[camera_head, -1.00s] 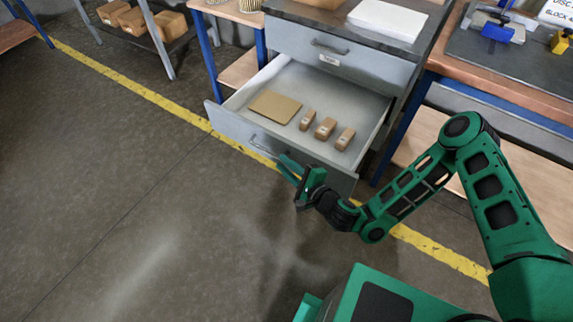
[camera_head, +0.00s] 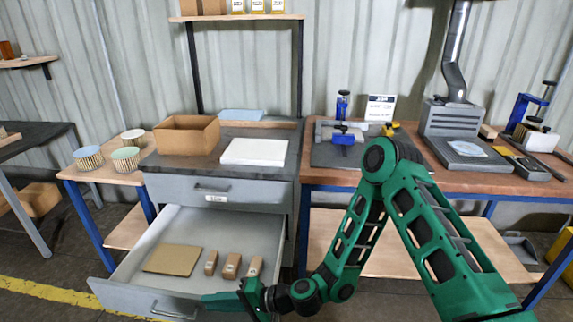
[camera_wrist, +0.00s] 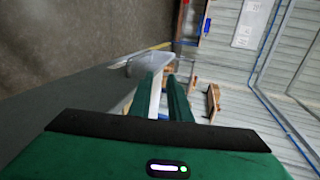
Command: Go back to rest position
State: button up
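My gripper (camera_head: 218,298) is at the lower middle of the head view, at the front of the open lower drawer (camera_head: 268,228). Its green fingers point left. The wrist view shows both fingers of my gripper (camera_wrist: 160,88) apart, with a gap and nothing held between them. My arm is bent, with its elbow high in front of the workbench. I cannot tell whether the gripper touches the drawer front. The drawer holds a flat brown piece (camera_head: 172,260) and three small brown blocks (camera_head: 231,266).
The grey cabinet (camera_head: 170,187) carries an open cardboard box (camera_head: 187,136) and a white slab (camera_head: 254,152). A wooden workbench (camera_head: 318,172) with a blue clamp stands to the right. Striped cups (camera_head: 88,159) stand on a side table at left. Floor is free at lower left.

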jog(key=w+d+n+h, duration=0.1)
jog(key=d, duration=0.3)
jog(key=w+d+r+n+g+h, duration=0.1)
jog(key=d, duration=0.3)
jog(key=w+d+r+n+h, duration=0.1)
jog(key=d+n, duration=0.1)
jog(key=d, duration=0.2)
jog(key=shift+w+d+r+h, duration=0.15)
jog(key=shift+d+r+h, duration=0.1)
jog(key=shift+h, duration=0.15)
jog(key=d+r+h, duration=0.2)
jog(key=d+r, duration=0.1)
jog(key=d, duration=0.6)
jog(key=d+r+h, duration=0.3)
jog(key=d, duration=0.7)
jog(key=d+r+h, duration=0.2)
jog(key=d+r, duration=0.2)
jog(key=d, duration=0.5)
jog(key=s+d+r+m+h, duration=0.25)
jog(key=s+d+r, duration=0.25)
jog(key=d, duration=0.4)
jog(key=s+d+r+m, duration=0.3)
jog(key=s+d+r, duration=0.1)
jog(key=s, duration=0.4)
jog(key=s+d+r+m, duration=0.3)
jog(key=s+d, duration=0.3)
jog(key=s, duration=0.3)
jog(key=shift+s+d+r+g+h, duration=0.25)
jog(key=shift+r+g+h, duration=0.2)
jog(key=shift+r, duration=0.3)
